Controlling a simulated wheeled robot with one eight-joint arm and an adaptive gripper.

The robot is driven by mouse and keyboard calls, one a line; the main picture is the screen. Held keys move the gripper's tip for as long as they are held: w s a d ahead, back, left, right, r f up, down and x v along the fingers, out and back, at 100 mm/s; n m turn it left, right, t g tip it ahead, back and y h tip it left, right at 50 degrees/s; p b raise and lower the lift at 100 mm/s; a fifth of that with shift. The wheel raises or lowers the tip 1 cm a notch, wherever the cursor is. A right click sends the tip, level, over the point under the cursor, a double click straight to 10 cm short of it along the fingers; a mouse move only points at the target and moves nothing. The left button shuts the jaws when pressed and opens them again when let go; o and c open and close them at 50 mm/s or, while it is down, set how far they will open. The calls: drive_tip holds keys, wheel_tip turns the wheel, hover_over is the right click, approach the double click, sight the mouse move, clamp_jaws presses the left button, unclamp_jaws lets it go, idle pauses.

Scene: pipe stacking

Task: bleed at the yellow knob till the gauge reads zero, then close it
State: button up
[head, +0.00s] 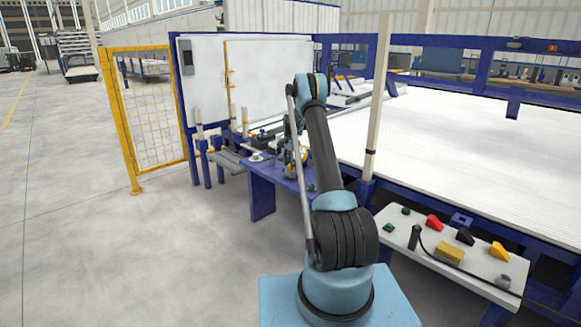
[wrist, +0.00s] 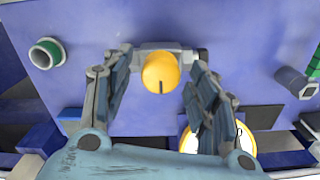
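The yellow knob (wrist: 160,72) shows in the wrist view, mounted on a grey fitting, with a dark index line pointing down the picture. My gripper (wrist: 158,65) is open, with one finger on each side of the knob and visible gaps between them. A round gauge (wrist: 246,143) with a yellow rim and white face sits below right of the knob; my right finger covers part of it, and its needle cannot be read. In the head view my gripper (head: 297,152) is over the blue bench, where the knob is too small to make out.
The head view shows a control panel (head: 393,234) at right, a yellow mesh gate (head: 150,105) and open floor at left.

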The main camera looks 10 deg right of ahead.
drive_tip(key=c, duration=0.9)
drive_tip(key=shift+a, duration=0.1)
drive_tip(key=shift+c, duration=0.2)
drive_tip(key=shift+n, duration=0.4)
drive_tip(key=n, duration=0.8)
drive_tip(key=shift+n, duration=0.3)
drive_tip(key=n, duration=0.4)
drive_tip(key=shift+n, duration=2.2)
